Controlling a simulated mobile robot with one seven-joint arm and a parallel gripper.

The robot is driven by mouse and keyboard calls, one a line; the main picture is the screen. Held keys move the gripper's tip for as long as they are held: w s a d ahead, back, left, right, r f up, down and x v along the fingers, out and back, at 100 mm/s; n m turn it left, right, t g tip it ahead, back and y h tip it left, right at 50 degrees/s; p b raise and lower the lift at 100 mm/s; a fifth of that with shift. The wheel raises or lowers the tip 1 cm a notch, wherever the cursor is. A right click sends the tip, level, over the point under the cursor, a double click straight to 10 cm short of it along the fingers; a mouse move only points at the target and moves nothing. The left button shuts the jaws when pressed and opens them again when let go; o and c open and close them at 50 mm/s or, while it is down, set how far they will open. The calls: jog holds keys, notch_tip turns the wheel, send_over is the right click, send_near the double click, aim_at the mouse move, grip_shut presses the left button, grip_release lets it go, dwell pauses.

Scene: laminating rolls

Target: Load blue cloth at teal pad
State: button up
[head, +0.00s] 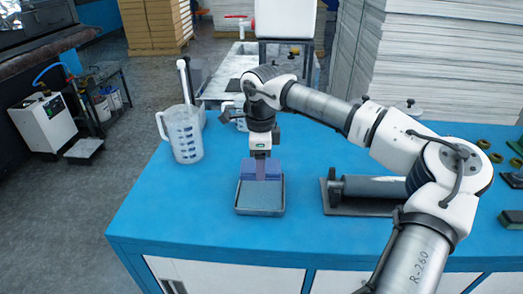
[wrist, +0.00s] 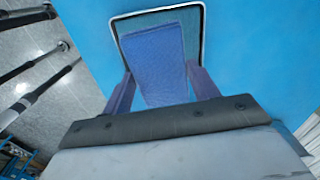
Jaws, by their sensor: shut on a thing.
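The blue cloth (wrist: 155,60) is a folded blue-violet piece between the fingers of my gripper (wrist: 160,88). My gripper is shut on it and points down at the blue table. In the head view the cloth (head: 246,168) shows at the fingers of my gripper (head: 261,175), over the back part of a shallow tray (head: 238,211). The teal pad (head: 261,195) lies in this tray and its front part is bare. It also shows around the cloth in the wrist view (wrist: 193,35). I cannot tell whether the cloth touches the pad.
A clear measuring jug (head: 184,135) stands to the left on the blue table (head: 150,215). The table front left is clear.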

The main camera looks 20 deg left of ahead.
aim_at(261, 191)
jog(key=shift+w+f+b, duration=0.1)
jog(key=shift+f+b, duration=1.6)
jog(key=shift+f, duration=1.2)
jog(key=shift+f+b, duration=0.45)
jog(key=shift+f, duration=0.1)
jog(key=shift+r, duration=0.1)
jog(key=shift+r+p, duration=2.2)
jog(key=shift+r, duration=1.25)
